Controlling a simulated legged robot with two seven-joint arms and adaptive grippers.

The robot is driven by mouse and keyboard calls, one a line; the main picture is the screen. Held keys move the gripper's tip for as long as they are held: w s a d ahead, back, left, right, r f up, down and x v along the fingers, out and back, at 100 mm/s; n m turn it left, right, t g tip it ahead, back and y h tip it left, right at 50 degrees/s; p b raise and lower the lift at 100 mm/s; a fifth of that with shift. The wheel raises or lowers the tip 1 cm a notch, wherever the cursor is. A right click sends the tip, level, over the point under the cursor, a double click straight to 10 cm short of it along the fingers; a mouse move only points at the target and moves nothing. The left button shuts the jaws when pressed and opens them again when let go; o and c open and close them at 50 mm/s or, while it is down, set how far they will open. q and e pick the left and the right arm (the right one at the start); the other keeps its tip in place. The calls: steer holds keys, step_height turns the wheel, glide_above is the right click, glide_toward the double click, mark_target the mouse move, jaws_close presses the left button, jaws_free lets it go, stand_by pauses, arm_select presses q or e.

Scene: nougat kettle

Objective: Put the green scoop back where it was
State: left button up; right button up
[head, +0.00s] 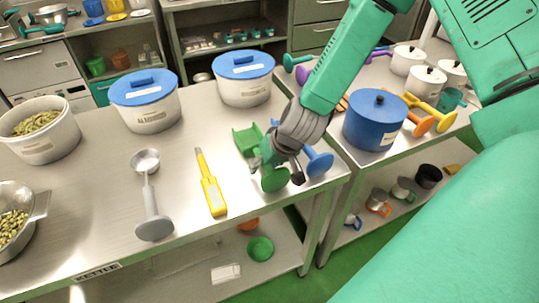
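The green scoop (247,140) is at the right end of the steel table. Its square scoop part faces the far side and its round handle end (274,181) faces me. My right gripper (275,170) comes down over the scoop's handle, with dark finger parts on both sides of it. The gripper covers the middle of the handle, so I cannot tell whether the fingers are closed on it or whether the scoop is lifted. My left gripper is not in view.
A blue scoop (319,164) lies close to the gripper's right. A yellow tool (210,184) and a grey scoop (150,195) lie to the left. Lidded white tubs (147,108) stand behind. A blue pot (376,122) stands on the right-hand table, across a gap.

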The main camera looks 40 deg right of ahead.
steer(key=v, duration=1)
steer(key=shift+a+r, duration=0.25)
steer(key=shift+r, duration=0.1)
steer(key=shift+s+d+r, duration=0.15)
steer(key=shift+d, duration=0.05)
steer(key=shift+d, duration=0.15)
